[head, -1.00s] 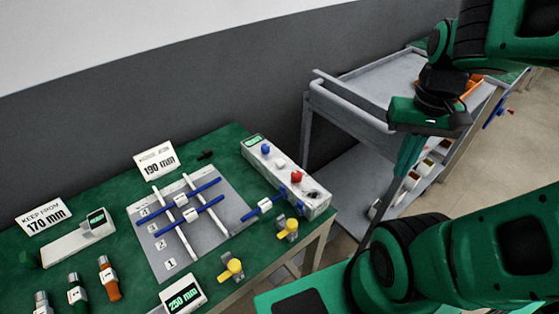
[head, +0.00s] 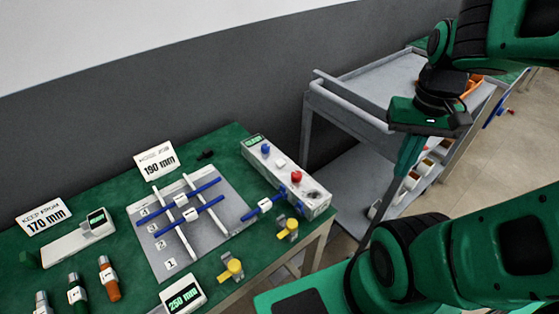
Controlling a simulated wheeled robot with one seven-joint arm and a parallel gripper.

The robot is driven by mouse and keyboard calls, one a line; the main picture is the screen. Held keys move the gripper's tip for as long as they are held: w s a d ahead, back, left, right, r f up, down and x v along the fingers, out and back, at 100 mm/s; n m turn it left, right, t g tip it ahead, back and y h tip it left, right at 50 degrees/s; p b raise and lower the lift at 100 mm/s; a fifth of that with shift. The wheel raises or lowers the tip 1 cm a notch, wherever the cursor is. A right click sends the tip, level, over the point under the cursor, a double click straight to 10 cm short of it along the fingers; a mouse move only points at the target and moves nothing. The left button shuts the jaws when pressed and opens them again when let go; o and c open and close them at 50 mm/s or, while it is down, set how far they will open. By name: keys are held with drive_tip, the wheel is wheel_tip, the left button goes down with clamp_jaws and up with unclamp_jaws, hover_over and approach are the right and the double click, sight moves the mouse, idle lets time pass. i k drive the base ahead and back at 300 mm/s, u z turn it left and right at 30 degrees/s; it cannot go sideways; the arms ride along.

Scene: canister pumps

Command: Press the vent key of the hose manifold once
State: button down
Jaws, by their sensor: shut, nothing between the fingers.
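The hose manifold (head: 314,198) appears to be the long white box at the right end of the green table. On its top are a blue key (head: 266,148), a white key (head: 280,162), a red key (head: 296,177) and a dark round part at the near end. A small lit display (head: 254,140) is at its far end. No label tells me which key is the vent key. My gripper (head: 399,177) is shut and empty, pointing down, well to the right of the box in the picture and touching none of the keys.
A grey panel (head: 222,237) with white rails and blue rods lies on the table. Yellow valves (head: 231,268), a blue fitting (head: 264,207) and cards reading 170, 190 and 250 mm stand around it. A grey cart (head: 352,100) stands behind my gripper. Bare floor shows at the right.

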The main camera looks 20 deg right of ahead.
sight(281, 163)
drive_tip(key=z, duration=1.1)
drive_tip(key=k, duration=1.75)
drive_tip(key=u, duration=1.05)
drive_tip(key=i, duration=1)
